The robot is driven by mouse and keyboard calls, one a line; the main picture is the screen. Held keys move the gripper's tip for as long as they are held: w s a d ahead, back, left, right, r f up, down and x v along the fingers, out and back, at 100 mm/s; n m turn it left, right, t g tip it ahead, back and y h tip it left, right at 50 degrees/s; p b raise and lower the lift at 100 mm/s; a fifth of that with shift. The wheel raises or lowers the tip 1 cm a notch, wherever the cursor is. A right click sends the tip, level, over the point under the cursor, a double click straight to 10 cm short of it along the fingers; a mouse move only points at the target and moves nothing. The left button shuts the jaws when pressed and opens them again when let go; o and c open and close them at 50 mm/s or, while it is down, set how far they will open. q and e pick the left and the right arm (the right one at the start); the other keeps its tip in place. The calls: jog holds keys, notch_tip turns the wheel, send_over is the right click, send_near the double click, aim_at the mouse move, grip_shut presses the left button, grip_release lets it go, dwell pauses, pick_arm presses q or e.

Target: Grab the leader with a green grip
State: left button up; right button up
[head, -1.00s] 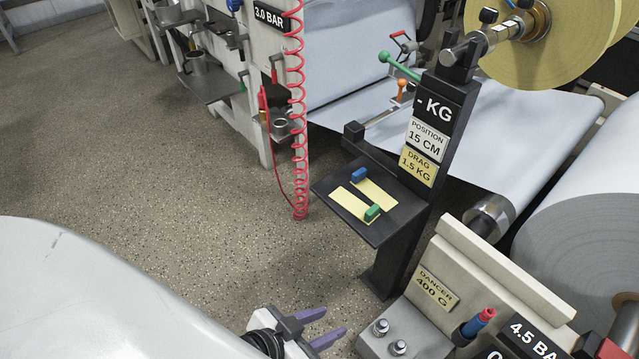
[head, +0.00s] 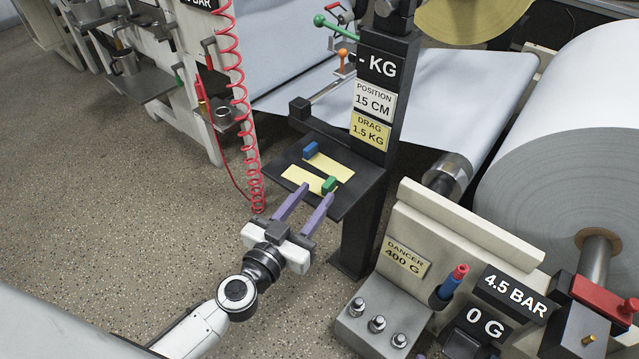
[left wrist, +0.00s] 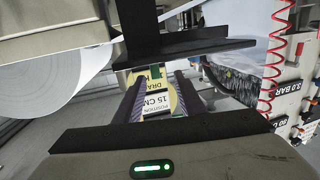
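The leader with a green grip (head: 329,184) is a yellow strip (head: 304,179) lying on a black shelf (head: 358,190), with the green block at its right end. A second yellow strip with a blue grip (head: 310,150) lies just behind it. My left gripper (head: 318,193) is open, its two purple fingers pointing at the green grip from the front; nothing is held. My right gripper is not in view.
A black post (head: 385,90) with labels rises from the shelf's right side. A dancer block (head: 455,230) stands at the right, with a big white roll (head: 570,150) behind it. A coiled red hose (head: 243,110) hangs left of the shelf. The floor at left is clear.

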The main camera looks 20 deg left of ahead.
aim_at(324, 189)
pick_arm(q)
jog(key=w, duration=0.2)
jog(key=w+d, duration=0.1)
jog(key=w, duration=0.3)
jog(key=shift+w+d+b, duration=0.2)
jog(key=shift+d+b, duration=0.2)
jog(key=shift+c, duration=0.2)
grip_shut()
